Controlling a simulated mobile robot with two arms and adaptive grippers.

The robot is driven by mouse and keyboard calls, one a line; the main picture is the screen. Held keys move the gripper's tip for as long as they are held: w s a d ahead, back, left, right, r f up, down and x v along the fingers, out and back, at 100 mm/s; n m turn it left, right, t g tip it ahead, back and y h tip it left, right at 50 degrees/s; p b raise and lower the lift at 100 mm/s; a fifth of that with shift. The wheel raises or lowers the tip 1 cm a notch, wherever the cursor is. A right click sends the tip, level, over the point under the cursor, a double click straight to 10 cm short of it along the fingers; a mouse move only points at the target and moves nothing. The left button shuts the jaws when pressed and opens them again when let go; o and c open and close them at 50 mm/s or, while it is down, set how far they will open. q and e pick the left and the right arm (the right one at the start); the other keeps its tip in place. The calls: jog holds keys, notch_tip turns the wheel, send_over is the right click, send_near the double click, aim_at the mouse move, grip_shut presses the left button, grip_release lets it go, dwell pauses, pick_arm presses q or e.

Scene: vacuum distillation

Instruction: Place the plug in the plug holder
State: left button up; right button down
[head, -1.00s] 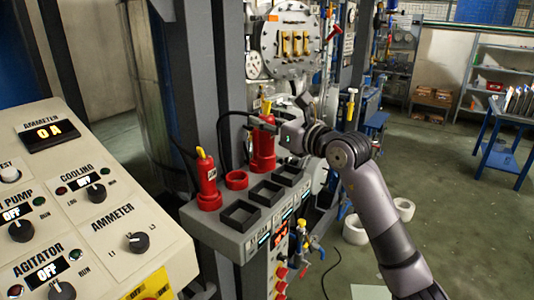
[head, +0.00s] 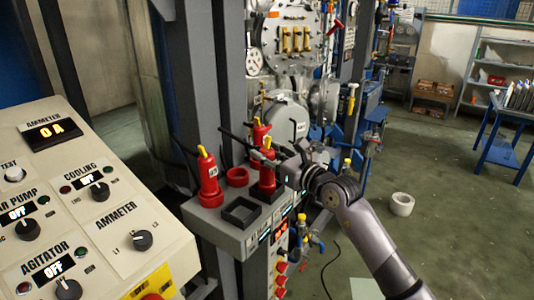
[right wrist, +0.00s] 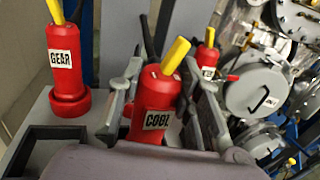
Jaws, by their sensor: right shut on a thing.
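My right gripper (head: 264,161) is shut on a red plug with a yellow top (head: 267,181), labelled COOL in the right wrist view (right wrist: 152,105). The plug is roughly upright, low over the row of black square holders. Its lower end is partly hidden, so I cannot tell whether it sits inside one. The front square holder (head: 240,213) is empty. The red GEAR plug (head: 209,186) stands at the left of the grey ledge, and also shows in the right wrist view (right wrist: 65,62). An empty red ring (head: 237,177) is beside it. My left gripper is not in view.
Another red plug (head: 259,132) stands behind the held one. The sloped control panel (head: 120,215) fills the left. A grey post (head: 208,80) rises behind the ledge, and the metal vessel (head: 291,120) is behind the gripper. Open floor lies to the right.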

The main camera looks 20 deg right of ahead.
jog(key=c, duration=1.2)
grip_release()
jog(key=shift+o, duration=0.2)
jog(key=b+v, duration=0.3)
jog(key=v, duration=0.9)
jog(key=shift+b, duration=0.35)
jog(key=shift+r, duration=0.15)
